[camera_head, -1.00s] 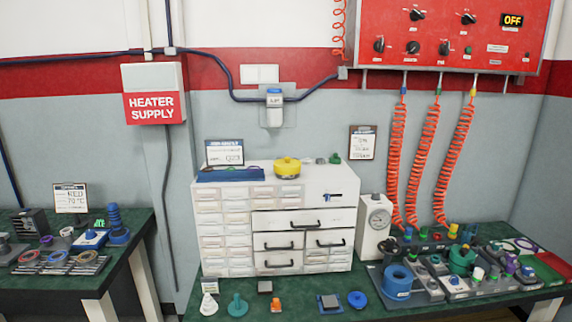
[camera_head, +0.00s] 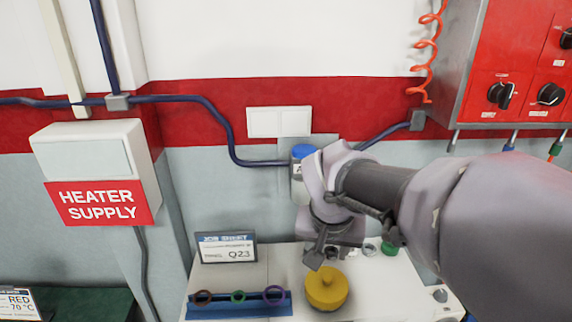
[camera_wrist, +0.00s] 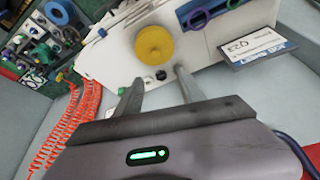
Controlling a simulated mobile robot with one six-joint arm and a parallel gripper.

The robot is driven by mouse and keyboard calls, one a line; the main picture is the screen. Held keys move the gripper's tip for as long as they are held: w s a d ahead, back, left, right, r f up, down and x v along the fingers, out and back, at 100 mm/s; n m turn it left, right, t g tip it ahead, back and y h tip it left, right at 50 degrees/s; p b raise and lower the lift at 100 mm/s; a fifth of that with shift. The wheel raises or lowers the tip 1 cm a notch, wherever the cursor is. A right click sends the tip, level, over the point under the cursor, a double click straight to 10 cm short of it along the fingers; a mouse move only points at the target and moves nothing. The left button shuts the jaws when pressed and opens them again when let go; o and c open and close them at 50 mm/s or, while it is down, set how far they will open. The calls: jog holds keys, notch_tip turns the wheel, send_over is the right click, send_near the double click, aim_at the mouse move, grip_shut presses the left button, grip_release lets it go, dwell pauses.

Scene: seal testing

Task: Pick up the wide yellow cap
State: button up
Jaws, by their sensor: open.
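The wide yellow cap (camera_head: 326,289) sits on top of the white drawer cabinet (camera_head: 262,272). In the wrist view the yellow cap (camera_wrist: 154,43) shows as a round disc with a small centre knob, beyond the fingertips. My gripper (camera_head: 325,252) is above and just behind the cap in the head view, with nothing between its fingers. In the wrist view my gripper (camera_wrist: 158,74) has its two fingers apart, pointing toward the cap and not around it.
A blue rack with coloured rings (camera_head: 238,305) and a job sheet sign (camera_head: 224,248) stand left of the cap. A green part (camera_head: 389,248) stands to the right. The wall behind carries a blue-topped device (camera_head: 302,160). Red coiled hoses (camera_wrist: 62,125) hang nearby.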

jog(key=b, duration=0.2)
send_near(327, 278)
jog(key=x, duration=0.2)
jog(key=b+x, duration=0.1)
jog(key=shift+a+f, duration=0.1)
jog(key=shift+a, duration=0.2)
jog(key=x, duration=0.3)
jog(key=b+x, duration=0.1)
jog(key=x, duration=0.1)
jog(key=shift+d+f, duration=0.1)
jog(key=shift+d, duration=0.3)
jog(key=shift+w+f, duration=0.15)
grip_shut()
